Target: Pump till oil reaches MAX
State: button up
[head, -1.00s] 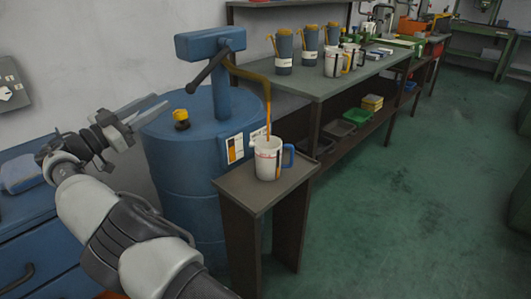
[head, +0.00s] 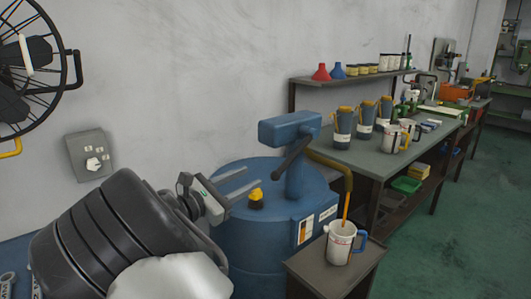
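The blue pump head (head: 290,129) stands on a blue drum (head: 262,240). Its dark lever (head: 293,158) slants down to the left. A curved spout (head: 335,166) reaches right, and a thin orange-brown streak (head: 347,206) runs from its end into the jug. The white jug (head: 340,245) with red markings and a blue handle stands upright under it on a small stand (head: 310,265). The oil level and MAX mark are too small to read. My gripper (head: 254,177) is open and empty, its two fingers apart, left of the lever and not touching it.
A yellow cap (head: 256,197) sits on the drum top near my fingers. A bench (head: 372,158) at right holds several jugs. Green floor (head: 440,240) is clear at right.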

aim_at(284, 163)
jog(key=w+d, duration=0.3)
jog(key=d, duration=0.1)
jog(key=w+d+n+b, duration=0.1)
jog(key=w+d, duration=0.3)
jog(key=d, duration=0.1)
jog(key=w+d+n+b, duration=0.1)
jog(key=w+d, duration=0.3)
jog(key=shift+d+f, duration=0.15)
jog(key=shift+d, duration=0.05)
grip_shut()
